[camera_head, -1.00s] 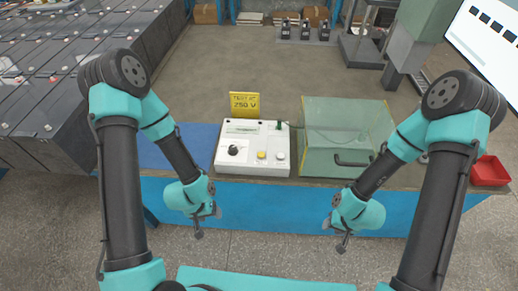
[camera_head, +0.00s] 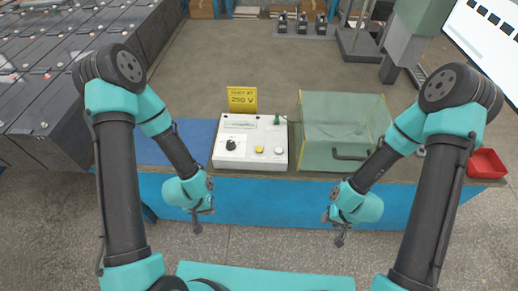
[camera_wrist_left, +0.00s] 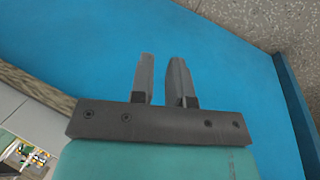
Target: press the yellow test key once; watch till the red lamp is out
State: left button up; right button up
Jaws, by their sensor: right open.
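The white test box (camera_head: 225,155) stands at the bench's front edge. It has a black knob (camera_head: 231,145), the yellow test key (camera_head: 259,149) and a pale round button or lamp (camera_head: 279,150). I see no red glow on the box; which part is the red lamp I cannot tell. My left gripper (camera_head: 198,229) hangs in front of the bench, below and left of the box, apart from it. In the left wrist view its two fingers (camera_wrist_left: 162,62) stand apart and empty. My right gripper (camera_head: 339,241) is open, in front of the bench, right of the box.
A yellow 250 V sign (camera_head: 242,100) stands behind the box. A clear greenish cover with a black handle (camera_head: 350,153) is right of it, a blue mat (camera_head: 160,148) left. A red tray (camera_head: 487,164) is far right.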

pick_arm(q)
grip_shut()
dwell(0.7)
dwell(0.4)
